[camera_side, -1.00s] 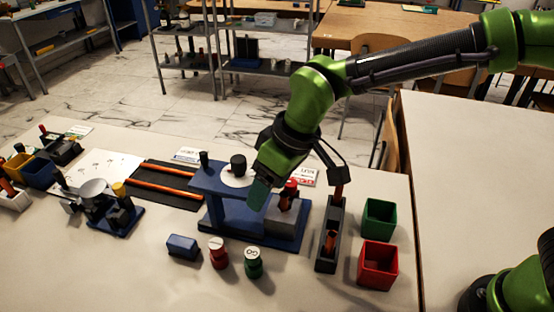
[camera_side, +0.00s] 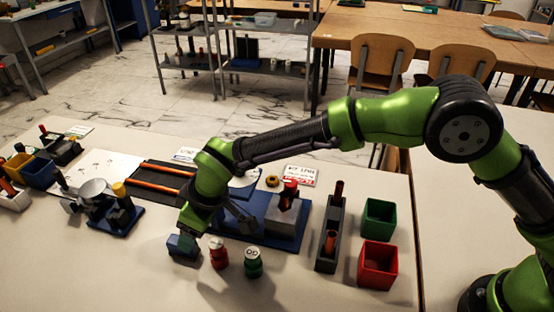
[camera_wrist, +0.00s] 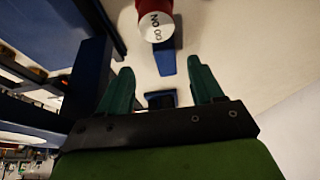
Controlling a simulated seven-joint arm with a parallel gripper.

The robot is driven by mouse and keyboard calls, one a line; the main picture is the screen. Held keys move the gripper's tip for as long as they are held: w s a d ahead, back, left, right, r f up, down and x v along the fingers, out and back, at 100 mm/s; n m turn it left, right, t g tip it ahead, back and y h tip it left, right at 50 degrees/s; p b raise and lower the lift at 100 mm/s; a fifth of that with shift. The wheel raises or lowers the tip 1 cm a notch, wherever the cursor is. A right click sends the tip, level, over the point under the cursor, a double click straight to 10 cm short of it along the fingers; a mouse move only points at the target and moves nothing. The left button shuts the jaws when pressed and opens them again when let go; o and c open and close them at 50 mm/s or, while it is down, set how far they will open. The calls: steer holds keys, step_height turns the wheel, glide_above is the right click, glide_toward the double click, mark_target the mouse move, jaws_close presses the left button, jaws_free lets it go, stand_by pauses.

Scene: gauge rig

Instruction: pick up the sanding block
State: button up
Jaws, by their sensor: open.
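The sanding block, a small blue block (camera_side: 178,250), lies on the white table at the front, left of the red gauge. My gripper (camera_side: 184,242) points down over it in the side view, and its teal fingers hide part of the block. In the wrist view my open fingers (camera_wrist: 160,66) are apart, with the blue block (camera_wrist: 165,62) showing between their tips. I cannot tell how far the fingertips reach down its sides.
A red gauge cylinder (camera_side: 218,256), with a lettered white cap, stands close to the right of the block. A green one (camera_side: 253,266) stands beyond it. A blue fixture (camera_side: 262,232) is behind. Red (camera_side: 376,270) and green (camera_side: 379,222) bins stand right. The table front is clear.

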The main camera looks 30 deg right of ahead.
steer(key=shift+s+x, duration=0.15)
steer(key=shift+x, duration=1.4)
steer(key=shift+s+x, duration=0.15)
steer(key=shift+x, duration=1.4)
steer(key=shift+a, duration=0.1)
steer(key=shift+c, duration=0.3)
